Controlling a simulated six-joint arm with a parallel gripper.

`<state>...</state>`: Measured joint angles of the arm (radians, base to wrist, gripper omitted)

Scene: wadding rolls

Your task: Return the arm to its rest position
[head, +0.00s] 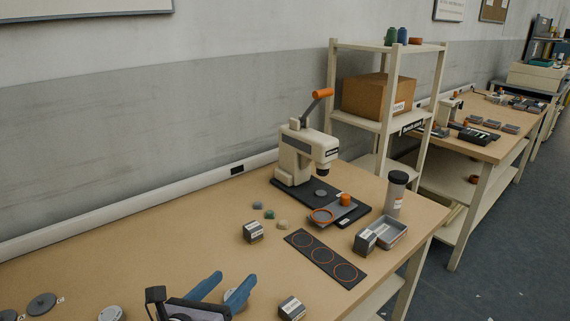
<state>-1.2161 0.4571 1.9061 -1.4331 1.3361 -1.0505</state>
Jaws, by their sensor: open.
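My gripper (232,281) shows at the bottom of the head view, low over the near part of the wooden bench (150,258). Its two blue fingers are apart, pointing up and to the right in the picture. I see nothing held between them. A pale round disc partly shows behind the right finger. The rest of my arm is cut off by the lower picture edge.
A cream press (300,155) with an orange-tipped lever stands at the back. A black mat with three orange rings (325,258), a grey tray (388,233), a black-capped canister (395,194) and small boxes stand right of my gripper. Grey discs (42,304) lie left.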

